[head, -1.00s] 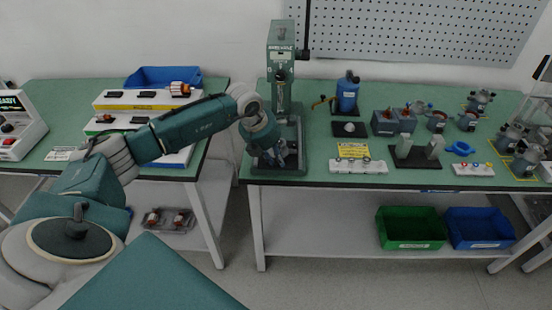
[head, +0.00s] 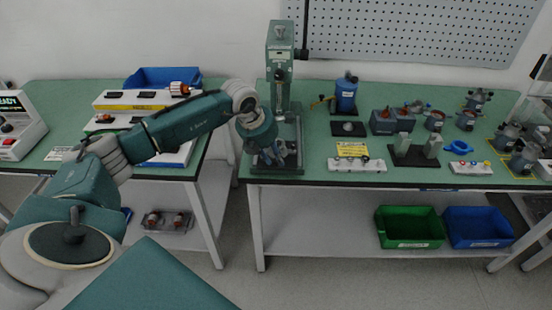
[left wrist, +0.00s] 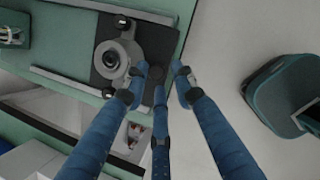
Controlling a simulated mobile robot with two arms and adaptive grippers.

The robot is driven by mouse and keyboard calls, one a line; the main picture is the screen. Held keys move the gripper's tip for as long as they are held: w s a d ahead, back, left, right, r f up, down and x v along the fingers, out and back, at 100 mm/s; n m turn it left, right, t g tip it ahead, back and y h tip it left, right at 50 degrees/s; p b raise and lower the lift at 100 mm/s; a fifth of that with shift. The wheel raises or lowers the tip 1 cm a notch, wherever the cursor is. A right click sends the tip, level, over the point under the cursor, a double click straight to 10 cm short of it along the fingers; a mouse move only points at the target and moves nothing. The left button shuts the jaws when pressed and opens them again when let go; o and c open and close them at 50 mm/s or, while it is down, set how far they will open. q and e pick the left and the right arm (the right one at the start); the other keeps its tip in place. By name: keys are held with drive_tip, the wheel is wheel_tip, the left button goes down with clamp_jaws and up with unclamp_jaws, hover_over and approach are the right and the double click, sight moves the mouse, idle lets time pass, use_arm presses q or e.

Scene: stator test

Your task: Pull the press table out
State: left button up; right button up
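The green press (head: 281,65) stands at the left end of the right workbench. Its table, a black plate (left wrist: 112,42) between two rails, shows in the left wrist view with a round grey metal part (left wrist: 116,58) on it. My left gripper (head: 275,158) is low at the front of the press. In the left wrist view its blue fingers (left wrist: 162,78) are spread at the plate's front end. A small dark piece, perhaps a knob, shows between the fingertips; I cannot tell whether they touch it. My right gripper is out of view.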

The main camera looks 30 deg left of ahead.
use_arm(q)
drive_tip(key=d+v, duration=0.1)
drive_tip(key=v, duration=0.9)
drive_tip(key=shift+a, duration=0.45)
